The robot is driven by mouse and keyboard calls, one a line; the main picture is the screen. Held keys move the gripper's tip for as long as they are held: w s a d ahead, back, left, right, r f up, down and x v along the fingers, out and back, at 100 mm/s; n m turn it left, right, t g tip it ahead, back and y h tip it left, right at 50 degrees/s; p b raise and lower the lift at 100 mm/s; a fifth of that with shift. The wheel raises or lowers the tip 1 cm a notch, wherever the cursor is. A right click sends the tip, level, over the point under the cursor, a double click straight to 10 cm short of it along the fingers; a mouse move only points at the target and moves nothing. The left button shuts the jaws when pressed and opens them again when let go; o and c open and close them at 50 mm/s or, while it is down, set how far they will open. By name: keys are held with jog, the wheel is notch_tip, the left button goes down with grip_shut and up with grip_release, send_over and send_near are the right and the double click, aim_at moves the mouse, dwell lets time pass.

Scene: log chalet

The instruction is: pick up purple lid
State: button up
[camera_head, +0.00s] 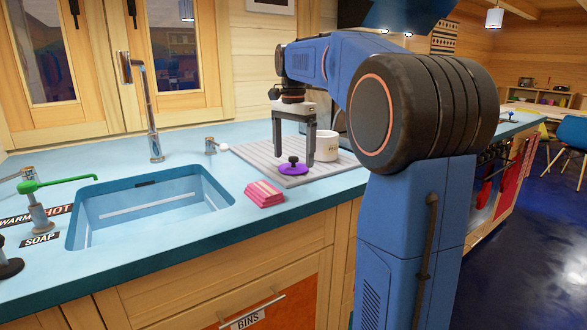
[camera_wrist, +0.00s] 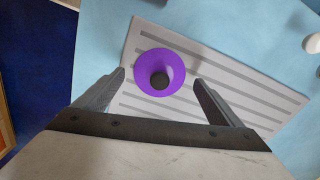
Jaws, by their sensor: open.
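The purple lid (camera_head: 287,169) lies on the grey ridged mat on the blue counter, with its dark knob upward. My gripper (camera_head: 294,160) points downward at the lid and is open and empty. In the wrist view the two fingers of my gripper (camera_wrist: 160,78) are spread wide apart, with the lid just ahead of them. I cannot tell the exact height of the fingertips above the lid.
The grey ridged mat (camera_head: 326,169) also holds a white pot (camera_head: 327,146) just right of my gripper. A folded pink cloth (camera_head: 264,194) lies at the front left of the mat. The sink (camera_head: 150,207), tap (camera_head: 152,120) and green-topped soap dispenser (camera_head: 38,205) are further left.

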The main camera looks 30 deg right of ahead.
aim_at(294, 164)
jog(key=shift+f, duration=1.1)
jog(key=c, duration=1.3)
jog(key=shift+s, duration=0.1)
jog(key=shift+c, duration=0.3)
